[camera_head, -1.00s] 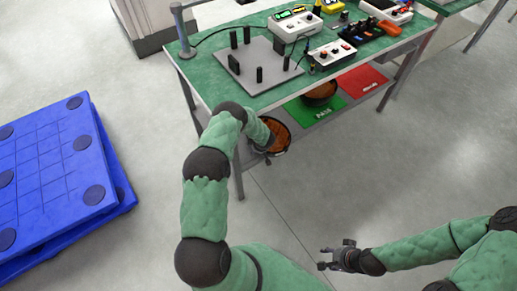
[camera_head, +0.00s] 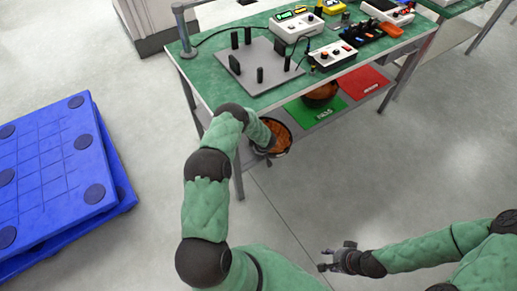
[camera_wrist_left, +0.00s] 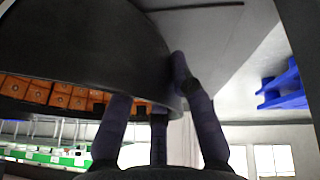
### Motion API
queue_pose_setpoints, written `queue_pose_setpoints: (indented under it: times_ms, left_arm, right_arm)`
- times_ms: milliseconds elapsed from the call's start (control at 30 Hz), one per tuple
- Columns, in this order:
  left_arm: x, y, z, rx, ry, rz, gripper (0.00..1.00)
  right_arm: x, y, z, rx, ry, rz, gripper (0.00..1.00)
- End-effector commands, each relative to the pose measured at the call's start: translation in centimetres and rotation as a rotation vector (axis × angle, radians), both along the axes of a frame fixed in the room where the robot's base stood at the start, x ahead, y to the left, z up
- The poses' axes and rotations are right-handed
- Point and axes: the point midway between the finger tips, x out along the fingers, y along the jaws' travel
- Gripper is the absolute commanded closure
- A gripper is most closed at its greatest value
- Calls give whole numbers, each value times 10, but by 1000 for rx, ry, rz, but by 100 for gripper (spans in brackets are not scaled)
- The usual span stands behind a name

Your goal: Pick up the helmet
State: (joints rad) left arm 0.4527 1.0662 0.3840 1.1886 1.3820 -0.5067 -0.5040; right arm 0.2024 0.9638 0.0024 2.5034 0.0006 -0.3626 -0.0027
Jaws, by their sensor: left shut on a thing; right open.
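The helmet (camera_head: 281,140) is at the near left end of the table's lower shelf in the head view, with its orange-padded inside showing. In the left wrist view its dark shell (camera_wrist_left: 90,45) fills the upper left, with orange padding under the rim. My left gripper (camera_wrist_left: 160,95) is shut on the helmet's rim; in the head view it is largely hidden by my arm. I cannot tell whether the helmet still touches the shelf. My right gripper (camera_head: 334,261) is open and empty over the floor at the lower right.
The green tabletop (camera_head: 207,75) above holds a grey plate and several devices. Blue pallets (camera_head: 55,165) lie at the left. Floor in front is clear.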

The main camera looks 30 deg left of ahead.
Motion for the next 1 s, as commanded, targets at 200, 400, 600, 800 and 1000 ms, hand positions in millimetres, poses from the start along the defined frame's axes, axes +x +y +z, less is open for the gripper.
queue_pose_setpoints:
  times_ms: [200,400,600,800,1000]
  left_arm:
    - [-4,-3,-1,-2,2,-2,100]
    - [-4,-3,-1,-2,2,-2,100]
    - [-4,-3,-1,-2,2,-2,50]
    - [-4,-3,-1,-2,1,-1,50]
    - [-5,-6,7,-2,1,-2,50]
  right_arm:
    - [0,0,2,0,0,0,56]
    - [0,0,2,0,0,0,56]
    - [0,0,2,0,0,0,56]
    - [0,0,2,0,0,0,56]
    - [0,0,2,0,0,0,56]
